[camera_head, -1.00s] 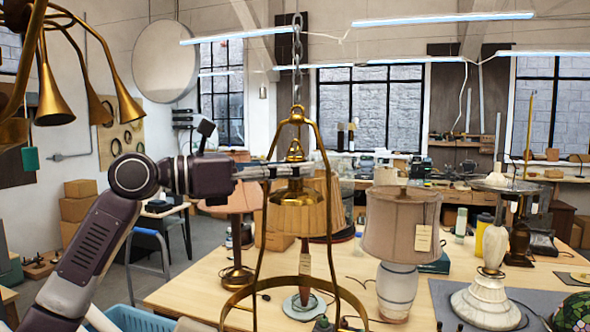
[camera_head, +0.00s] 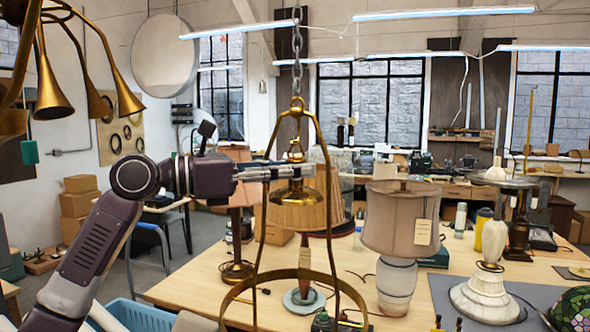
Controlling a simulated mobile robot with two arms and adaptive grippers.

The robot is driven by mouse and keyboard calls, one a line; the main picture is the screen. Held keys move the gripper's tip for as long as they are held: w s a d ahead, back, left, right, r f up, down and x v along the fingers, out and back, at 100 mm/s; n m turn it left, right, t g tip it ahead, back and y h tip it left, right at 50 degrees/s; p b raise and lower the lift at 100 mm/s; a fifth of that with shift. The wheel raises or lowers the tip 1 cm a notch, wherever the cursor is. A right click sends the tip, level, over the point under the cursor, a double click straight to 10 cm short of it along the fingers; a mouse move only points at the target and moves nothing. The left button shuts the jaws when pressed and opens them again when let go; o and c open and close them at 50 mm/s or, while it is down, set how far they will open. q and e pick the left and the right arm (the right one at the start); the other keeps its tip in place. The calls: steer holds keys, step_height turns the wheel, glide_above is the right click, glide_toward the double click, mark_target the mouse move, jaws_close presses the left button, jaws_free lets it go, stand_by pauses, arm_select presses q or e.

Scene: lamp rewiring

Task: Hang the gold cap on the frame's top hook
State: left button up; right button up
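The gold frame (camera_head: 260,225) hangs on a chain, with curved bars that spread down to a wide ring. Its top hook (camera_head: 297,103) is at the narrow upper end. The gold cap (camera_head: 297,212), a shiny bell shape with a small finial, is upright inside the frame, below the top. My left gripper (camera_head: 306,171) reaches in from the left and appears shut on the cap's neck, just above the bell. Whether the finial touches the hook is too small to tell. My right gripper is out of view.
A brass multi-arm lamp (camera_head: 52,95) hangs at upper left. On the wooden table (camera_head: 190,290) stand a beige-shaded lamp (camera_head: 400,220), a white-based lamp (camera_head: 487,295) and other lamps behind the frame. A blue crate (camera_head: 140,316) is at the lower left.

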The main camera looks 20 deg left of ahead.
arm_select(q)
steer(key=shift+o, duration=1.2)
steer(key=shift+s+d+r, duration=0.1)
steer(key=shift+s+a, duration=0.15)
steer(key=shift+a, duration=0.35)
steer(key=shift+v, duration=5.5)
